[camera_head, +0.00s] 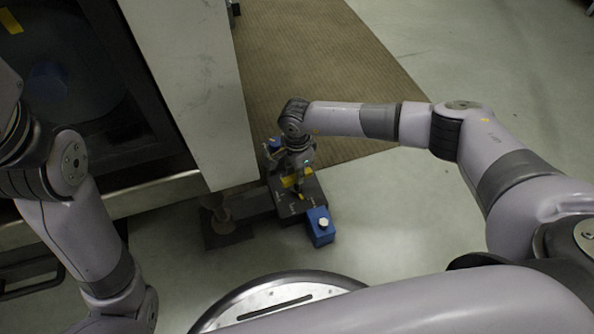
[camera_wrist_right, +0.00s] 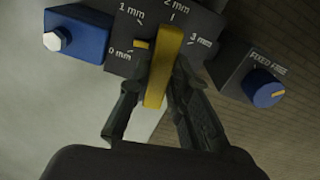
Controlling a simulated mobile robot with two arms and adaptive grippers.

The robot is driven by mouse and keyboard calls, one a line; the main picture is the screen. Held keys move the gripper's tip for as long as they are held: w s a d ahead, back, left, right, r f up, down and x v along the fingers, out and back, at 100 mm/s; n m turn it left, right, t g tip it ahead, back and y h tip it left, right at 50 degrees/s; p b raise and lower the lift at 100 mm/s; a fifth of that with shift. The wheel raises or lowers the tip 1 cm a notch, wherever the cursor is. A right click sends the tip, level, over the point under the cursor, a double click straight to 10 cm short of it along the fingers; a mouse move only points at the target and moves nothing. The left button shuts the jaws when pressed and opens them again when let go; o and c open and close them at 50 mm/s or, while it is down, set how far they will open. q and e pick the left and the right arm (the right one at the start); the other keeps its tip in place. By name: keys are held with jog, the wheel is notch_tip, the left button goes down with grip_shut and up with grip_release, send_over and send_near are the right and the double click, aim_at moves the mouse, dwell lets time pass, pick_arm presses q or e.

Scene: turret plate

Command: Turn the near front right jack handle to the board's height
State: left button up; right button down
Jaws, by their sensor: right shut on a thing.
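The jack (camera_head: 287,208) is a dark block on the floor by the machine's lower corner. In the right wrist view its dark face (camera_wrist_right: 120,58) bears white marks from 0 mm to 3 mm. The yellow handle (camera_wrist_right: 164,65) stands almost upright there, its top end just below the 2 mm mark. My right gripper (camera_wrist_right: 158,112) is shut on the handle, one finger on each side. In the head view this gripper (camera_head: 297,180) reaches down over the jack and hides part of it. My left gripper is out of view; only the left arm shows.
A blue block with a white knob (camera_head: 319,229) sits at the jack's near side. The pale machine panel (camera_head: 190,80) rises close to the left. Open floor (camera_head: 390,230) lies to the right.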

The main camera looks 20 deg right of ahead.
jog(key=shift+n, duration=2)
jog(key=shift+a, duration=0.1)
jog(key=c, duration=1.5)
grip_release()
jog(key=shift+r, duration=0.2)
notch_tip(320, 180, up, 12)
jog(key=shift+f, duration=0.15)
